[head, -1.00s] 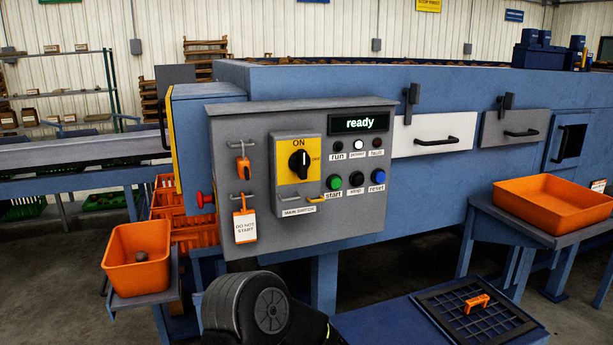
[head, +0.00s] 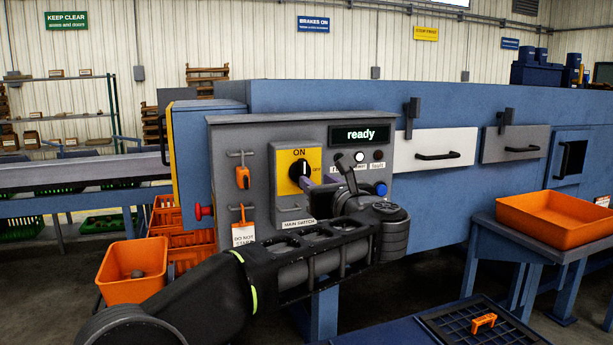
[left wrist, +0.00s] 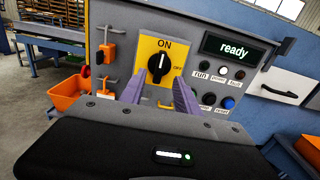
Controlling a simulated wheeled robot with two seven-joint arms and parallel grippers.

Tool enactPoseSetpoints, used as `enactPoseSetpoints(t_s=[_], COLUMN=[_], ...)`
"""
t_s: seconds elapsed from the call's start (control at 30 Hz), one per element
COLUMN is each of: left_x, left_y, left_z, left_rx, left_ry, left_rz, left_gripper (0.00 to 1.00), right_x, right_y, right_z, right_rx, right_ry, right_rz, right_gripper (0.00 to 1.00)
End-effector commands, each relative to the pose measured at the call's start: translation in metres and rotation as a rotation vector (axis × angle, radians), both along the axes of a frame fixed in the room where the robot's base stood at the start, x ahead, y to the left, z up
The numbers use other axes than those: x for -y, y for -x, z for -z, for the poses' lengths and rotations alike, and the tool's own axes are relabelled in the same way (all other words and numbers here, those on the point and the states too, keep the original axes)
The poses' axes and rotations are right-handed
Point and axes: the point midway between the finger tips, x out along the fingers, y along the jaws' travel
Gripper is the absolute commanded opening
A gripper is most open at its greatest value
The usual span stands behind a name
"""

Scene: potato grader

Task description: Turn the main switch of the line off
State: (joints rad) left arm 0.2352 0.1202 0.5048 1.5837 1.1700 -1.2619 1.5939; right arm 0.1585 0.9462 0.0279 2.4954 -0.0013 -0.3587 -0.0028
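The main switch is a black rotary knob (head: 298,171) on a yellow plate (head: 287,157) on the grey control panel. In the left wrist view the knob (left wrist: 159,65) is upright, its white mark pointing up to ON; OFF is on the right. My left gripper (head: 309,184) is in front of the panel, just right of and below the knob in the head view. In the left wrist view its two purple fingers (left wrist: 158,88) are apart with nothing between them, pointing at the plate below the knob. Whether they touch the panel is unclear. My right gripper is not in view.
The display (head: 359,135) reads "ready". My left arm covers the start and stop buttons in the head view; the blue button (head: 380,189) shows. Orange padlocks (head: 243,177) and a tag (head: 243,233) hang left of the plate. A red button (head: 204,212) is on the side.

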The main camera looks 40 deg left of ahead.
Motion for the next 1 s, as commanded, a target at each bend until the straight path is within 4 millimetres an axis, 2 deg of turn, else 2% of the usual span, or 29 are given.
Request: enactPoseSetpoints(t_s=[0.17,0.43,0.6,0.93,1.0], left_x=[-0.012,-0.046,-0.061,-0.064,-0.064], left_y=[-0.008,-0.031,-0.042,-0.044,-0.044], left_z=[0.0,-0.001,-0.001,0.001,0.001], left_rx=[-0.004,-0.004,-0.002,-0.002,-0.002], left_ry=[0.0,0.0,-0.002,-0.002,-0.002], left_rz=[-0.001,-0.002,-0.001,0.001,0.001], left_gripper=[0.38,0.38,0.38,0.38,0.32], right_x=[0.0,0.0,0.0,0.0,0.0], right_y=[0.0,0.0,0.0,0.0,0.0], right_z=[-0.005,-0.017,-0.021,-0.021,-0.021], right_rx=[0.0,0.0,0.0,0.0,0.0], right_ry=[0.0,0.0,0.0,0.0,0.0], right_rz=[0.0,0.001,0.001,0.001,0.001], right_gripper=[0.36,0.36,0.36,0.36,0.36])
